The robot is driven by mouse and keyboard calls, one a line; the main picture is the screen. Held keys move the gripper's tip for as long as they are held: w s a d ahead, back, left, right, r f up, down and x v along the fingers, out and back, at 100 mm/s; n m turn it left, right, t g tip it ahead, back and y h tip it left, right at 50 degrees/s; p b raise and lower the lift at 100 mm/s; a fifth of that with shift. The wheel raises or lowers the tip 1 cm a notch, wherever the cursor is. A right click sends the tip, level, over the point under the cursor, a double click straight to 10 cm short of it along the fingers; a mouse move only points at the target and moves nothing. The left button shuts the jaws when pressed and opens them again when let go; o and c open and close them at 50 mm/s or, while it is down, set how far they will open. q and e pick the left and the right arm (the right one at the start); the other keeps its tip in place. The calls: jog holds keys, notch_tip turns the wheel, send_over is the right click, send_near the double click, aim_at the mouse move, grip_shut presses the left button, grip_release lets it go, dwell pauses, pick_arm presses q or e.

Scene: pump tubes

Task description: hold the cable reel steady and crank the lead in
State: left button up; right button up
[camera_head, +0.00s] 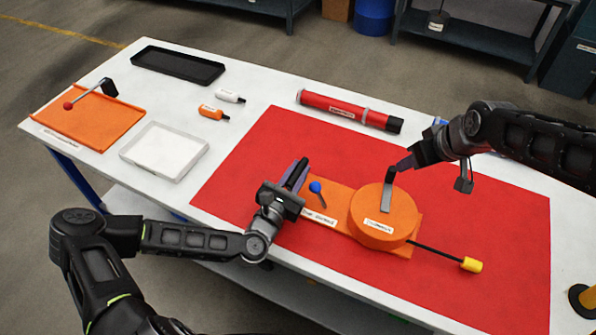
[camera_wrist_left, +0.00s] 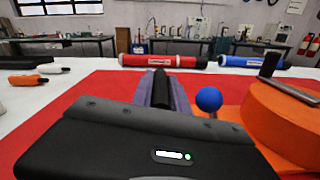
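The orange cable reel (camera_head: 382,218) sits on an orange base (camera_head: 335,203) on the red mat. A grey crank arm (camera_head: 386,198) with an upright black knob (camera_head: 391,174) is on its top. A black lead (camera_head: 437,253) runs out right to a yellow end (camera_head: 471,265). A blue ball lever (camera_head: 315,188) stands on the base. My left gripper (camera_head: 293,177) is at the base's left end; in the left wrist view its purplish fingers flank a black bar (camera_wrist_left: 164,90) with no visible gap. My right gripper (camera_head: 403,164) is just right of the knob, apparently apart; its finger opening is unclear.
A red tube (camera_head: 345,108) lies behind the mat. A white tray (camera_head: 165,150), black tray (camera_head: 178,64), two small bottles (camera_head: 211,112) and an orange board (camera_head: 88,118) are at left. The mat in front of the reel is clear.

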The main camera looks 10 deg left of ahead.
dwell(0.3)
jog(key=shift+o, duration=0.4)
dwell(0.7)
jog(key=shift+o, duration=0.8)
jog(key=shift+a, duration=0.2)
jog(key=shift+o, duration=0.8)
jog(key=shift+a+f+n, duration=0.15)
jog(key=shift+a+f, duration=0.1)
jog(key=shift+a, duration=0.4)
jog(key=shift+a+f+n, duration=0.15)
jog(key=shift+a+f, duration=0.05)
jog(key=shift+a, duration=0.4)
jog(key=w+g, duration=0.1)
jog(key=w+g+h, duration=0.2)
jog(key=shift+w+d+g, duration=0.3)
jog(key=shift+w+d, duration=0.05)
jog(key=shift+f, duration=0.2)
